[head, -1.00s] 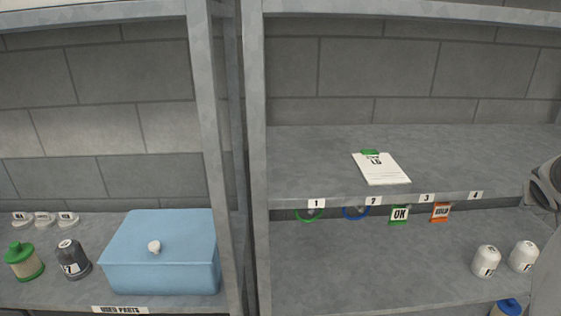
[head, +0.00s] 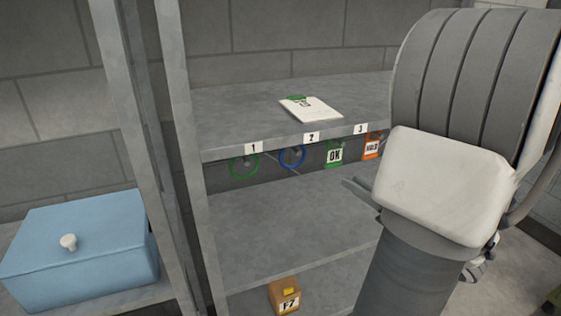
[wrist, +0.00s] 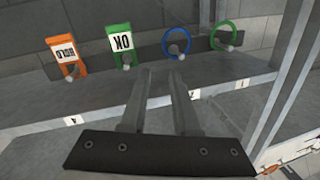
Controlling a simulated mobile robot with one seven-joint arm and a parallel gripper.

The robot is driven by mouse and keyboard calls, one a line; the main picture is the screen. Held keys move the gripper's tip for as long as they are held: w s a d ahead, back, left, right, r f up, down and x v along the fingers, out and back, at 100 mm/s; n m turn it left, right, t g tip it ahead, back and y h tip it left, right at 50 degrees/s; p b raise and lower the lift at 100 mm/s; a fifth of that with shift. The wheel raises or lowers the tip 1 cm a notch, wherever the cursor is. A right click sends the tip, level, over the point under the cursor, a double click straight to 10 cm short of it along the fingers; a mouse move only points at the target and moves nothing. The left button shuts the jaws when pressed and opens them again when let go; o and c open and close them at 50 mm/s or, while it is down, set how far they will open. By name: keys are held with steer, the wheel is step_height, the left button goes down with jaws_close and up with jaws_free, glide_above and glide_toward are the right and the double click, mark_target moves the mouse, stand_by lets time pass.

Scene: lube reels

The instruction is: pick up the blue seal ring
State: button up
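Nothing covers the ring.
A green ring (head: 231,167) hangs left of the blue one. A green OK tag (head: 335,154) and an orange HOLD tag (head: 372,147) hang right. A clipboard (head: 318,108) lies on the shelf above. A grey post (head: 172,120) stands left.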

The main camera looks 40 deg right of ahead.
glide_toward(305, 149)
steer(key=w+f, duration=0.1)
steer(key=w, duration=0.4)
steer(key=shift+w+d+f, duration=0.1)
steer(key=shift+w+d, duration=0.05)
steer(key=shift+w, duration=1.2)
steer(key=shift+w+d+f, duration=0.1)
steer(key=shift+w, duration=1.25)
jaws_close()
